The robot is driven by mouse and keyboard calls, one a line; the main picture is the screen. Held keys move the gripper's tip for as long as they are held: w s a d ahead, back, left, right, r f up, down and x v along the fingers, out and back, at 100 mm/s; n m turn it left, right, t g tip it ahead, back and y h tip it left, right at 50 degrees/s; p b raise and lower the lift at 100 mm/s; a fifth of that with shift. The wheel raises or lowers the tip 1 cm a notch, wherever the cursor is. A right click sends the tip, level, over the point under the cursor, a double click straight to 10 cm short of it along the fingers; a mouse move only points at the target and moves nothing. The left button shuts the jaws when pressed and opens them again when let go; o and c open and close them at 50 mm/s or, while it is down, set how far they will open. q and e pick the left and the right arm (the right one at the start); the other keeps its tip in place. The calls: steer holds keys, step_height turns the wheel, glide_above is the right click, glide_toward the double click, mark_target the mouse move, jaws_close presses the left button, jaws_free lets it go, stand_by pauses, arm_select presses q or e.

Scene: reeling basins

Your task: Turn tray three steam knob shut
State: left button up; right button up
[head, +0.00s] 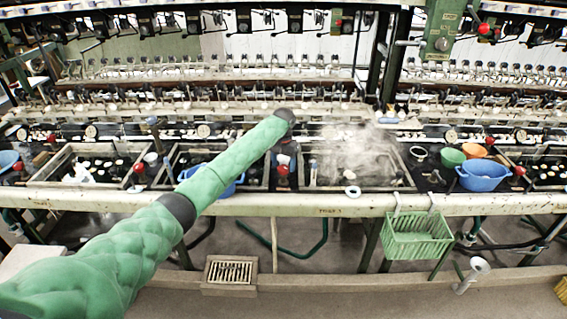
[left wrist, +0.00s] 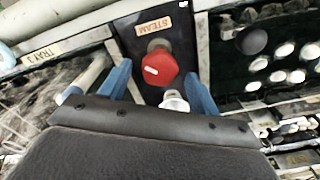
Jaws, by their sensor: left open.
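The red steam knob (left wrist: 160,68) sits on a dark panel under a STEAM label (left wrist: 153,27) in the left wrist view. A short white mark shows on its face. It also shows small in the head view (head: 283,170), at the left end of the steaming tray (head: 398,163). My left gripper (left wrist: 157,76) is open, its two blue fingers on either side of the knob's near side. I cannot tell whether they touch it. In the head view the left gripper (head: 284,150) points down above the knob. My right gripper is not in view.
A TRAY label (left wrist: 42,55) is beside the panel. A small white fitting (left wrist: 173,100) lies between the fingers, close to the knob. Blue (head: 483,175) and green (head: 452,158) bowls stand at right. A green basket (head: 417,237) hangs on the front rail.

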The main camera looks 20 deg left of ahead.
arm_select(q)
steer(key=shift+f, duration=0.45)
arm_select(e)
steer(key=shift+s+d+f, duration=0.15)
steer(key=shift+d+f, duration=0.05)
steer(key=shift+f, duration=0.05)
arm_select(q)
steer(key=c, duration=1)
steer(key=shift+o, duration=0.2)
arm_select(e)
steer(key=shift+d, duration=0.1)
arm_select(q)
steer(key=shift+m, duration=1.5)
steer(key=m, duration=0.5)
steer(key=shift+m, duration=0.6)
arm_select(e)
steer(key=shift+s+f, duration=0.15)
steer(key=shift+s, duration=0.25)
